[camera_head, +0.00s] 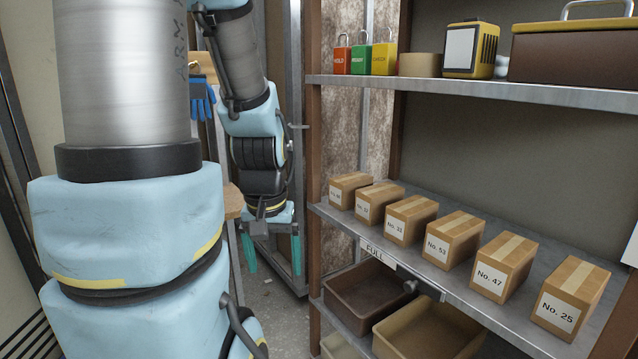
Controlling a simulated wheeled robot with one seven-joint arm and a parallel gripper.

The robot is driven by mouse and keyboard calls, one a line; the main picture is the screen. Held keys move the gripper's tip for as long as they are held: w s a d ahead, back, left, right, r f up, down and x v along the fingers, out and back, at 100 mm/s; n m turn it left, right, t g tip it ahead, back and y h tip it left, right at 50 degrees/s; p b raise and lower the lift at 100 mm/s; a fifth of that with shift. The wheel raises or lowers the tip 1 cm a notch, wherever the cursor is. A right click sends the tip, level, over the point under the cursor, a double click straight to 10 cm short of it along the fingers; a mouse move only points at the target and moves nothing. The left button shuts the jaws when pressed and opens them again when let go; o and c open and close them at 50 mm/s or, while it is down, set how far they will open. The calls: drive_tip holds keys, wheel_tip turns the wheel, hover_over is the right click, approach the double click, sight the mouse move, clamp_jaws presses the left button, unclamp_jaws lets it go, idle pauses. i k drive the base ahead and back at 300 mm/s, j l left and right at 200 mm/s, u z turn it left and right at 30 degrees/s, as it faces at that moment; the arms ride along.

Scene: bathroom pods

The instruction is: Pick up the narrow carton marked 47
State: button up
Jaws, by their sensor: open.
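The narrow carton marked "No. 47" (502,268) is a brown box with a strip of tape along its top. It stands upright on the middle metal shelf (420,266), second from the right in a row of similar cartons, its label facing out. My gripper (273,258) hangs to the left of the shelf, pointing down, with two teal fingers spread apart. It is open and empty, well away from the cartons.
Carton No. 25 (570,298) stands right of No. 47, and No. 53 (454,239) stands left of it. Bins (366,298) sit below. The upper shelf (470,90) overhangs the cartons. A wooden post (313,150) stands between my gripper and the row.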

sight(500, 266)
drive_tip(key=u, duration=0.85)
drive_tip(key=k+l+u, duration=0.1)
drive_tip(key=k+l, duration=0.2)
drive_tip(key=k, duration=0.15)
drive_tip(key=k+l+u, duration=0.15)
drive_tip(key=k, duration=0.25)
drive_tip(key=k+l+u, duration=0.1)
drive_tip(key=k+l, duration=0.2)
drive_tip(key=k, duration=0.15)
